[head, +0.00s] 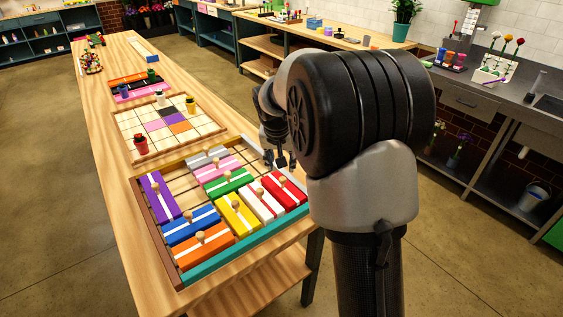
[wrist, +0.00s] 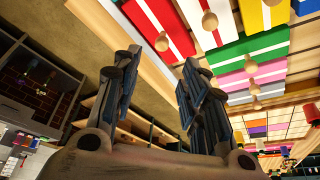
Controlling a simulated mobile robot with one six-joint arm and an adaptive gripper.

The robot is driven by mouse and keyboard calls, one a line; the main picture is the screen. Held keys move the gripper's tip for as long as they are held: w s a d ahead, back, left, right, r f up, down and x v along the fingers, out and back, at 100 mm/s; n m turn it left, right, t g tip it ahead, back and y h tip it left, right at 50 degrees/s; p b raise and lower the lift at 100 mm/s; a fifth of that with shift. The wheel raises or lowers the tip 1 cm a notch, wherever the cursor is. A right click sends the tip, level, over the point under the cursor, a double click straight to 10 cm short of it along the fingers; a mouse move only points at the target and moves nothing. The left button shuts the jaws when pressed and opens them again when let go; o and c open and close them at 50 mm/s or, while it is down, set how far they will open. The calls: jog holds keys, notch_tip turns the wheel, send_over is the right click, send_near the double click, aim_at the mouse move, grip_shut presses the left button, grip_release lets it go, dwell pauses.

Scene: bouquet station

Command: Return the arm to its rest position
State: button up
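My arm rises in the right half of the head view, with its large dark joint in front of the benches behind. My gripper (head: 281,160) hangs at the right edge of the wooden tray of colored blocks, partly hidden by my arm. In the wrist view my gripper's two fingers (wrist: 160,62) stand apart with nothing between them. The red block (wrist: 152,25) and the white block (wrist: 195,12) show beyond the fingertips, apart from them.
The tray (head: 245,246) holds several knobbed blocks, including a purple one (head: 160,198) and a yellow one (head: 237,215). Behind it, a grid board (head: 122,135) carries small pots. A steel counter (head: 460,95) stands at right. Open floor (head: 60,230) lies left of the table.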

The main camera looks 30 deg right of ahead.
dwell(0.3)
jog(key=s+a+r+n, duration=0.2)
jog(key=s+a+r, duration=0.3)
jog(key=s+r, duration=0.25)
jog(key=s+a+n+y, duration=0.1)
jog(key=s+a, duration=0.4)
jog(key=s, duration=0.8)
jog(key=s+a+n+t+y, duration=0.1)
jog(key=s+a+n, duration=0.2)
jog(key=s, duration=1.1)
jog(key=shift+a+n, duration=0.4)
jog(key=shift+a, duration=0.45)
